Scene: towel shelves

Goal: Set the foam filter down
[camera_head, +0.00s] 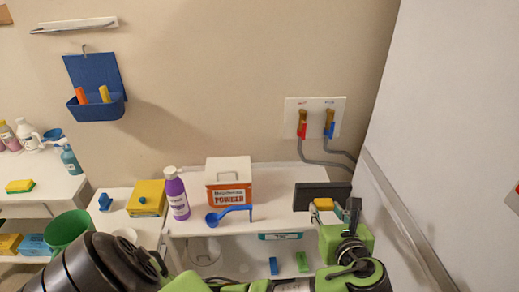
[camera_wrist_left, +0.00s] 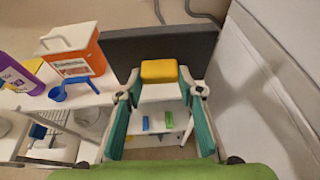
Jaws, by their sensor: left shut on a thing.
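The foam filter looks like a dark grey flat slab (camera_head: 332,189) with a yellow block (camera_head: 323,204) on its near side. It is at the right end of the white shelf top. In the left wrist view the slab (camera_wrist_left: 190,48) spans behind the fingertips, and the yellow block (camera_wrist_left: 159,71) sits between them. My left gripper (camera_head: 335,210) is shut on this yellow block, its teal fingers on either side. Whether the slab's lower edge touches the shelf cannot be told. My right gripper is not in view.
An orange and white powder box (camera_head: 229,182), a blue scoop (camera_head: 229,214) and a purple bottle (camera_head: 176,193) stand left of the slab. Hoses hang from two wall taps (camera_head: 315,120) behind. A large white panel (camera_head: 450,130) rises close on the right. Shelf between scoop and slab is clear.

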